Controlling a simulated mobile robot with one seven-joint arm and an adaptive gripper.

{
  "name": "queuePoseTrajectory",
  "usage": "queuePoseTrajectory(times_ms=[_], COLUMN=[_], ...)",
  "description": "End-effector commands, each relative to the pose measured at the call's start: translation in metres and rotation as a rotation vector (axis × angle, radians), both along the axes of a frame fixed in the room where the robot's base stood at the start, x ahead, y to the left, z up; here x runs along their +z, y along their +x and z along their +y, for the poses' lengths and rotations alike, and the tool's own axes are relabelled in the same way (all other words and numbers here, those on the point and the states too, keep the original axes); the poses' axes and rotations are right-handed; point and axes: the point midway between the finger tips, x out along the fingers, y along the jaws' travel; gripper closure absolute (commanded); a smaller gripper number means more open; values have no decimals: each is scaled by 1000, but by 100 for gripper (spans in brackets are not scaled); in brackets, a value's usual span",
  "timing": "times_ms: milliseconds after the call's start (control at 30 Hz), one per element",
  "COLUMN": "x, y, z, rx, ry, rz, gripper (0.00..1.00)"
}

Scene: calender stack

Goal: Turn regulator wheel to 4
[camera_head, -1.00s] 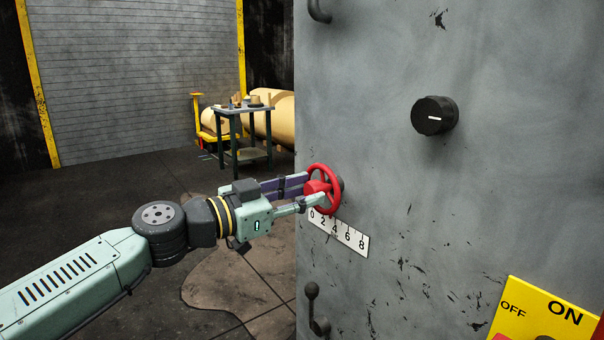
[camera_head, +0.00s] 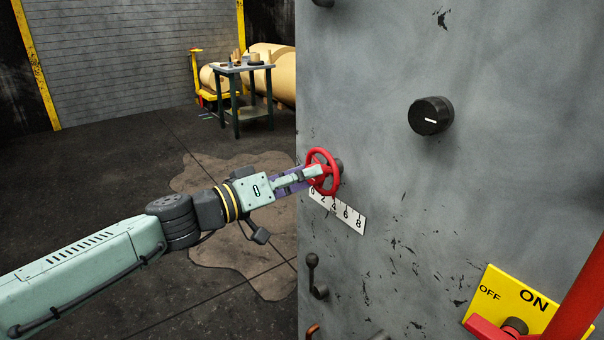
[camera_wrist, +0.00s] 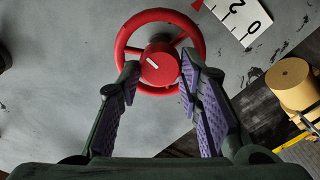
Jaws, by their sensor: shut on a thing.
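The red regulator wheel (camera_head: 335,172) stands out from the grey machine panel. In the wrist view the wheel (camera_wrist: 125,40) has spokes and a red hub with a white mark. My gripper (camera_head: 316,174) is shut on the wheel; in the wrist view its two purple-padded fingers (camera_wrist: 160,72) lie on either side of the hub. A white scale (camera_head: 338,211) with 0, 2, 4, 6 and 8 sits just below the wheel. In the wrist view the scale (camera_wrist: 237,18) is cut off, and a small red tip shows near its edge. I cannot tell which number it marks.
A black knob (camera_head: 431,116) is higher on the panel. A small dark lever (camera_head: 314,277) is below the scale. A yellow ON/OFF plate (camera_head: 507,298) with a red handle is lower right.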

Motion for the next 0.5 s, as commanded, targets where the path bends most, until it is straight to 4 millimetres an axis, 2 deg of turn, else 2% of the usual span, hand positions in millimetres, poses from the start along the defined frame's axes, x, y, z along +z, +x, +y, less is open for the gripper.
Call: queuePoseTrajectory(times_ms=[500], x=[0], y=[1], z=[0], rx=[1], ry=[-70], rz=[95], gripper=[95])
